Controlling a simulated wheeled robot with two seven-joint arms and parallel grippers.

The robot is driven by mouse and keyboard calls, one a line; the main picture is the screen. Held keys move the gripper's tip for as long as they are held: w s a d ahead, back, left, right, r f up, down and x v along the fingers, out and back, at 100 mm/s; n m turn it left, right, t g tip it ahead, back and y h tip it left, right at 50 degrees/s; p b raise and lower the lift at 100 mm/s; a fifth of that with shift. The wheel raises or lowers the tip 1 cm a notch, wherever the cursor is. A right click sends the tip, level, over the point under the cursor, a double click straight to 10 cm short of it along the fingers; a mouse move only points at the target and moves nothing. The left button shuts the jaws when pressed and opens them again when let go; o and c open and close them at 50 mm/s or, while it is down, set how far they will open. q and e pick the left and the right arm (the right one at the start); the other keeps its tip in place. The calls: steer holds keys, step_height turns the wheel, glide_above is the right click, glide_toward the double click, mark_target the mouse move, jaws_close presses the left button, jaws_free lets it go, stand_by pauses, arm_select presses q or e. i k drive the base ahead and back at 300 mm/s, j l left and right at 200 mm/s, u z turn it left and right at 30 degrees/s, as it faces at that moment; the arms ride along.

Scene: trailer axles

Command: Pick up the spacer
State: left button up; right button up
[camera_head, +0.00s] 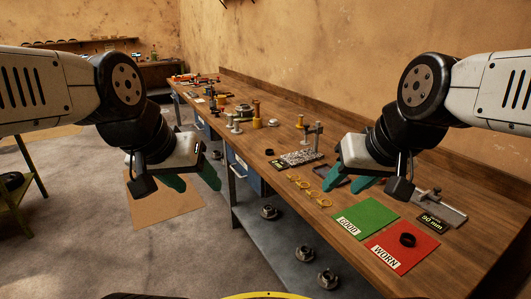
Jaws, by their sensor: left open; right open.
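No part is marked as the spacer, so I cannot tell which one it is. A small black ring (407,240) lies on the red WORN mat (388,259). Another small dark ring (269,152) lies on the wooden bench left of the speckled plate. Several yellow ring-shaped parts (298,182) lie in a row near the bench's front edge. My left gripper (190,180) is open and empty over the floor, left of the bench. My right gripper (350,182) is open and empty above the bench, behind the green mat and right of the yellow parts.
The green GOOD mat (364,217) is beside the red mat. A speckled plate (302,158) with a metal gauge stand (315,137) stands behind the yellow parts. A metal measuring tool (444,207) lies at right. Metal hubs (269,211) sit on the lower shelf (262,239).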

mark_target(269, 152)
steer(key=i+j+z, duration=0.25)
steer(key=i+j, duration=0.2)
steer(key=i, duration=0.25)
steer(key=i+j+z, duration=0.25)
steer(key=i+j, duration=0.4)
